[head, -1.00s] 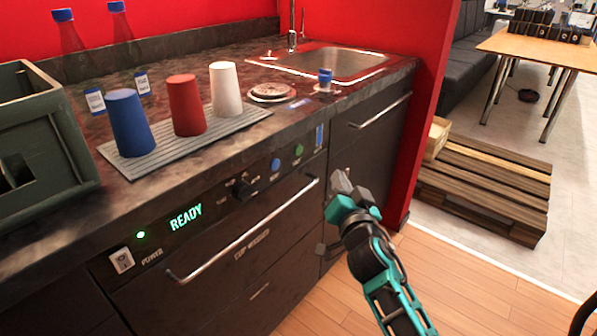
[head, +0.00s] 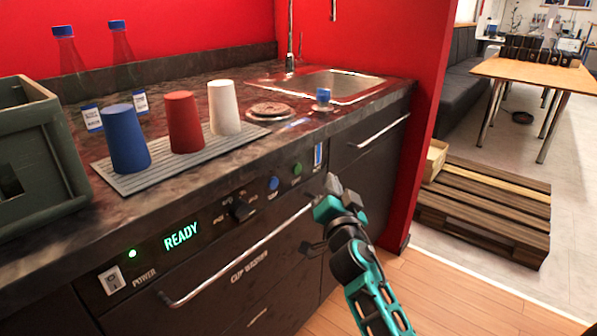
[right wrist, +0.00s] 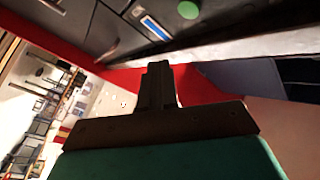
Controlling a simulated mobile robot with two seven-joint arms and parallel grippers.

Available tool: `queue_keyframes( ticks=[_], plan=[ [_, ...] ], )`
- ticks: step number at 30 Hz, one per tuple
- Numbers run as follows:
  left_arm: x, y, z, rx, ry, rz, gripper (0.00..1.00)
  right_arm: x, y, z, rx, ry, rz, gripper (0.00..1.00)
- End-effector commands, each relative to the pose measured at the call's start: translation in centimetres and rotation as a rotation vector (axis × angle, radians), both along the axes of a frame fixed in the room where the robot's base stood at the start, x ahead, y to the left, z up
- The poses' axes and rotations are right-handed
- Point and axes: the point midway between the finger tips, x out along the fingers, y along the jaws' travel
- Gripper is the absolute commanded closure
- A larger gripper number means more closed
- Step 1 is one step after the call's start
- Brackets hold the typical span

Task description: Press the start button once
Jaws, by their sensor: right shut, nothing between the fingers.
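The cup washer's front panel (head: 215,222) has a lit green READY display (head: 181,236). A round green button (head: 297,169) sits near its right end, with a blue button (head: 273,183) to its left. The labels under the buttons are too small to read, so I cannot tell which says start. My right gripper (head: 333,184) is shut and empty, in front of the panel, right of and slightly below the green button, apart from it. In the right wrist view the green button (right wrist: 188,9) shows at the top edge, beyond the shut fingers (right wrist: 158,78). My left gripper is not in view.
A long handle (head: 240,258) runs below the panel. A black knob (head: 241,210) is left of the blue button. Blue, red and white cups stand on a grey mat (head: 125,184) on the counter, beside a green crate (head: 40,165). A wooden pallet (head: 490,205) lies right.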

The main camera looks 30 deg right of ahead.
Motion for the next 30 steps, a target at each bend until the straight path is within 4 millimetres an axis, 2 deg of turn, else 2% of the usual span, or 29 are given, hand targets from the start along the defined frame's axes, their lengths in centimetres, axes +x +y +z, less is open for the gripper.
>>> queue_keyframes(
  ticks=[6, 12, 30],
  plan=[
    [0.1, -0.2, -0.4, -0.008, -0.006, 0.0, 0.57, 2.9, 1.2, -0.2, 0.001, -0.001, 0.0, 1.0],
    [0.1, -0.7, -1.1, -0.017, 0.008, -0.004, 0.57, 4.5, 1.8, -0.2, 0.001, 0.0, -0.001, 1.0],
    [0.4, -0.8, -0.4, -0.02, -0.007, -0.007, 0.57, 4.9, 2.0, 0.0, -0.001, 0.001, -0.001, 1.0]
  ],
)
